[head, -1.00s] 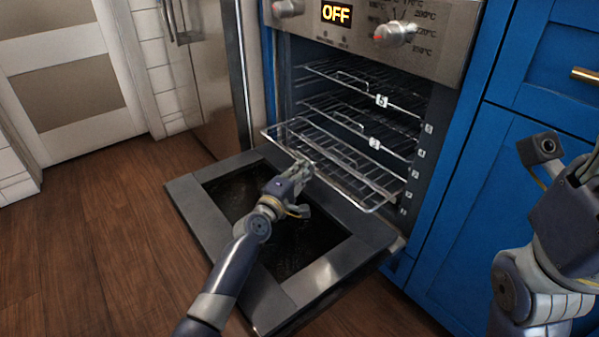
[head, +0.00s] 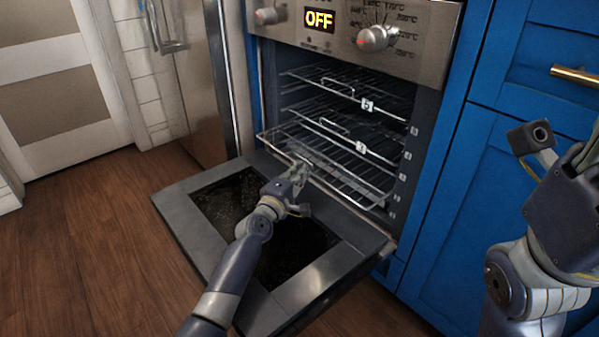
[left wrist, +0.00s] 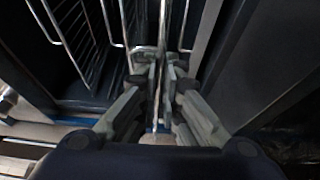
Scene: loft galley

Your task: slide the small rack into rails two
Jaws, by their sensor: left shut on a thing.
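The small rack (head: 347,182) is a wire shelf, partly inside the oven below two other racks, with its front part standing out over the open door. It looks about level. My left gripper (head: 300,169) is shut on its front wire, left of the middle. In the left wrist view, the fingers (left wrist: 160,78) pinch a thin wire between them. The oven's right wall carries small rail number tags (head: 401,178). I cannot tell which rails the rack's hidden rear edge meets.
The oven door (head: 330,280) is folded down under the rack and my left forearm. Two racks, a top one (head: 330,80) and a middle one (head: 335,122), sit inside. Blue cabinets (head: 470,190) stand at the right. Wooden floor (head: 90,230) is open at the left.

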